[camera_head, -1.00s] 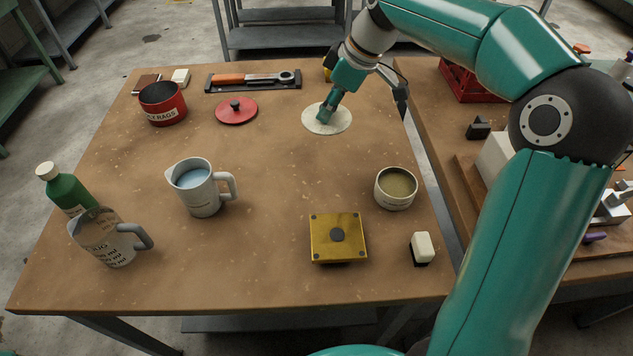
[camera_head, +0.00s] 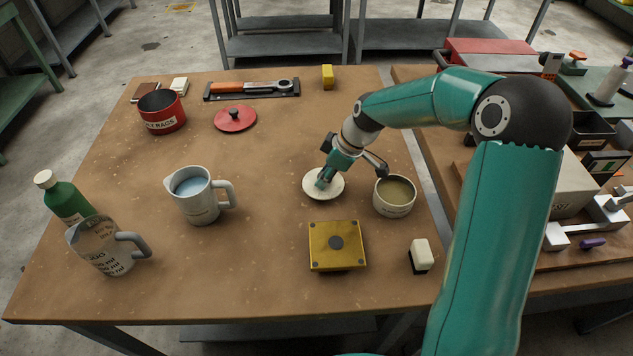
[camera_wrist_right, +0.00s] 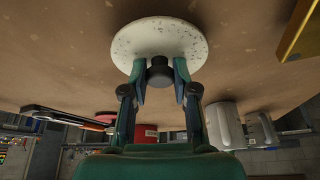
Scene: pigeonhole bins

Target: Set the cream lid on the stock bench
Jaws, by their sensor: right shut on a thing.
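The cream lid (camera_head: 323,185) is a pale speckled disc with a dark knob. It also shows in the right wrist view (camera_wrist_right: 150,42). My right gripper (camera_head: 324,178) is shut on its knob, with a finger on each side in the wrist view (camera_wrist_right: 160,75). The lid is over the middle-right of the brown-topped bench (camera_head: 265,280), left of the cream pot (camera_head: 394,203). I cannot tell whether its underside touches the bench. The pot stands uncovered with brownish contents. My left gripper is not in view.
A yellow square plate (camera_head: 337,258) with a dark knob lies just in front of the lid. A grey jug (camera_head: 198,203) stands to the left. A red lid (camera_head: 235,118) and red pot (camera_head: 162,118) are farther back. The bench between jug and lid is clear.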

